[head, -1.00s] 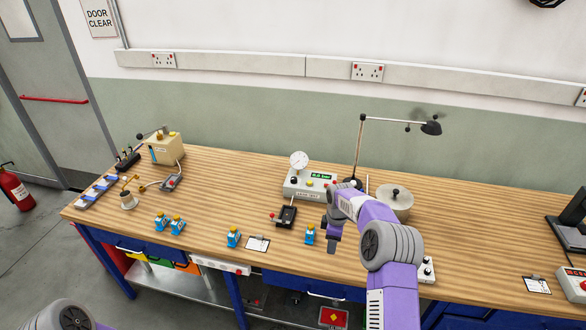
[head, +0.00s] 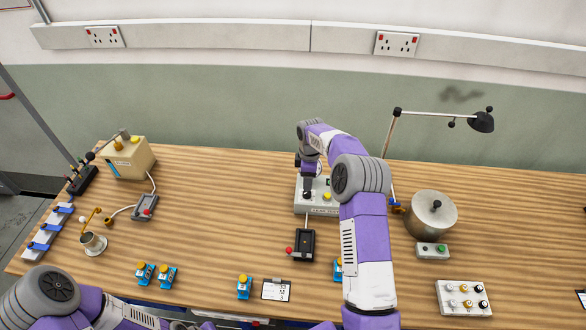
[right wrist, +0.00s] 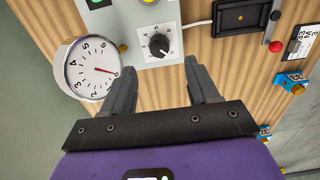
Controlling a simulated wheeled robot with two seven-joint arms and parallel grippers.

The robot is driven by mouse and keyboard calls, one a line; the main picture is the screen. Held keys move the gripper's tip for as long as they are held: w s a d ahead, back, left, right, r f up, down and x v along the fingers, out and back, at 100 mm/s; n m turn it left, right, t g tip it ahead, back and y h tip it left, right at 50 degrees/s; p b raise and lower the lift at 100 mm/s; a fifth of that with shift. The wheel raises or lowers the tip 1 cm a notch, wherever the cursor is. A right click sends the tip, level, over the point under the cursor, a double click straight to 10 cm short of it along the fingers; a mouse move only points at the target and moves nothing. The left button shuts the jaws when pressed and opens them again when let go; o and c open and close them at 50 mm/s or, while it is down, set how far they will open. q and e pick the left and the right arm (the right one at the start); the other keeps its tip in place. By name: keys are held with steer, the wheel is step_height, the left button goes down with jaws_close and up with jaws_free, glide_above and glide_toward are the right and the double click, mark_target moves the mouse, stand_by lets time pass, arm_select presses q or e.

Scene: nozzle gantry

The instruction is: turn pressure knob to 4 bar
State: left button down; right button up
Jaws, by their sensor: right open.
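The pressure knob (right wrist: 158,46) is black and round, on a light panel with a printed number scale, in the right wrist view. Its exact setting is too small to read. A round white gauge (right wrist: 92,68) stands beside it; its thin red needle points right in the picture. My right gripper (right wrist: 160,72) is open and empty, its two fingers spread with the knob just beyond their tips, apparently not touching. My left gripper is out of view.
A black fixture (head: 302,245) with a red-tipped lever sits in front of the unit. A lamp (head: 480,122), metal pot (head: 432,212) and button box (head: 432,251) stand to the right. Several blue-yellow parts (head: 244,287) line the front.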

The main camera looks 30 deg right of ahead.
mark_target(307, 192)
steer(key=shift+w+f, duration=0.1)
steer(key=shift+w, duration=0.1)
steer(key=shift+f, duration=0.35)
steer(key=f, duration=0.5)
steer(key=shift+s+f+p, duration=0.25)
steer(key=shift+f+p, duration=0.15)
steer(key=shift+w+f, duration=0.1)
steer(key=shift+f, duration=0.25)
steer(key=c, duration=1)
steer(key=shift+c, duration=0.2)
